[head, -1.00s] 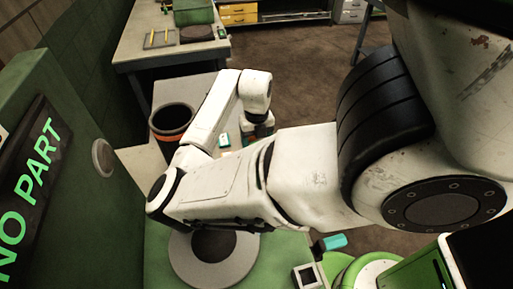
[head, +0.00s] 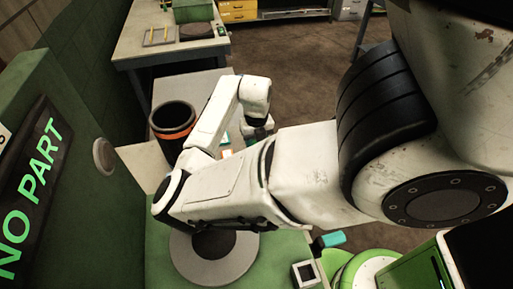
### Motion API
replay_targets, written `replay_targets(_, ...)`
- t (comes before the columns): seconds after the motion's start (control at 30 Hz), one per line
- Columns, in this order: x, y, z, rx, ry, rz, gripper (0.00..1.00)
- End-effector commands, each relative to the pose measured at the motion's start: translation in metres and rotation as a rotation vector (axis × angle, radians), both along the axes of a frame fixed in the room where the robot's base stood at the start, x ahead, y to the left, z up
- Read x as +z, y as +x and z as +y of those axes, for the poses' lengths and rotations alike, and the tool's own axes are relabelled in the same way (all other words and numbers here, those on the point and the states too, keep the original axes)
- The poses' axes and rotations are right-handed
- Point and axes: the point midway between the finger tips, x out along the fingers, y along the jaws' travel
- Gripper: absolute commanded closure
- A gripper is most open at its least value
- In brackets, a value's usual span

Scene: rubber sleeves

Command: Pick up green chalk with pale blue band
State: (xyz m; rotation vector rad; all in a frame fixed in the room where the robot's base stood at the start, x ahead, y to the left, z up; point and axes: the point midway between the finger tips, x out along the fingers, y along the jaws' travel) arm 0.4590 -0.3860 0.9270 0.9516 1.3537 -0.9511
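I cannot clearly make out a green chalk with a pale blue band. My gripper (head: 258,133) is at the far end of my folded arm, low over the pale bench surface. It is small and partly hidden by my wrist, so neither its opening nor anything between its fingers can be made out. A small teal-edged item (head: 228,141) shows in part just left of my gripper, mostly covered by my arm.
A black bin with an orange band (head: 172,122) stands left of my arm. A green panel with a "NO PART" sign (head: 32,203) rises at left. A grey round plate (head: 185,262) lies below my arm. A square holder (head: 305,274) and teal cylinder (head: 331,240) are lower right.

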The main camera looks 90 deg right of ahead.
Motion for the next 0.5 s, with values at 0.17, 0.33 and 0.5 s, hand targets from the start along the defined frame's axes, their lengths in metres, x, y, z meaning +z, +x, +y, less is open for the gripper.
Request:
replay_targets(0.17,0.000,0.000,0.000,0.000,0.000,0.000,0.94)
replay_targets(0.33,0.002,0.000,0.000,0.000,-0.001,0.000,0.94)
replay_targets(0.5,0.013,0.001,-0.001,-0.002,-0.004,-0.001,0.94)
